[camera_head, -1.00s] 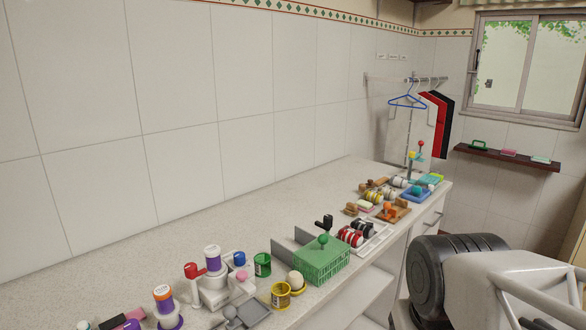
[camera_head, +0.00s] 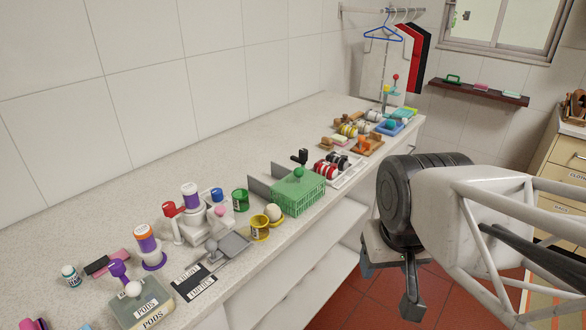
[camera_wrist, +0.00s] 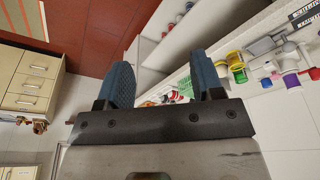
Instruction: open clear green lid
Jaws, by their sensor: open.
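A green basket (camera_head: 305,195) with slotted sides stands near the counter's front edge in the head view. Its green top carries a round green knob (camera_head: 299,172); I cannot tell how clear this top is. It appears closed. My gripper (camera_head: 388,281) is to the right of the basket and lower, out past the counter's front edge, touching nothing. In the wrist view my gripper (camera_wrist: 164,78) shows two blue fingers spread apart with nothing between them. A box labelled PODS (camera_head: 150,315) with a pale, see-through-looking top and white knob stands at the front left.
The stone counter (camera_head: 95,195) is crowded along its front: yellow cup (camera_head: 260,229), green cup (camera_head: 239,200), grey tray (camera_head: 232,246), red wheels (camera_head: 325,169). A grey upright panel (camera_head: 262,192) stands behind the basket. The counter's back strip is clear.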

